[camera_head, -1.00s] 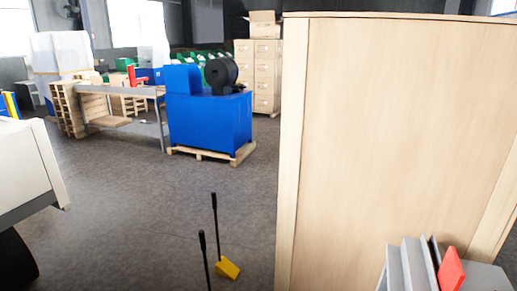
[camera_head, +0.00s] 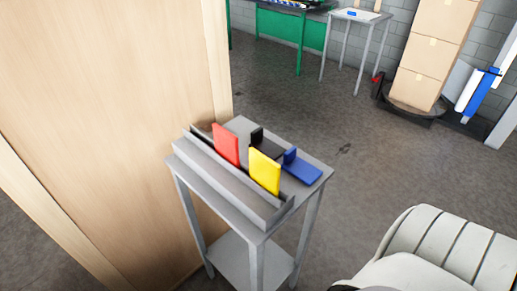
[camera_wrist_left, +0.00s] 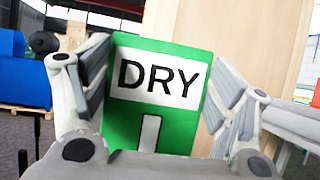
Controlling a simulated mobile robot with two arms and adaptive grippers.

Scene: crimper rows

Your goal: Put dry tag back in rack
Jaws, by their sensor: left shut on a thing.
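A green tag (camera_wrist_left: 124,122) with a white panel reading DRY is held upright in my left gripper (camera_wrist_left: 155,92) in the left wrist view. One finger presses on each side edge of the tag. The grey rack (camera_head: 222,180) lies along the front of a small grey stand in the head view. A red tag (camera_head: 226,145) and a yellow tag (camera_head: 265,171) stand upright in it, with empty slot length beside them. The green tag and my left gripper are outside the head view. My right gripper is not in view.
The grey stand (camera_head: 313,172) also carries a black piece (camera_head: 257,139) and a blue piece (camera_head: 302,168) behind the rack. A tall wooden panel (camera_head: 110,110) stands close on the left. Open floor (camera_head: 330,110) lies behind the stand. Stacked cartons (camera_head: 430,60) stand farther back.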

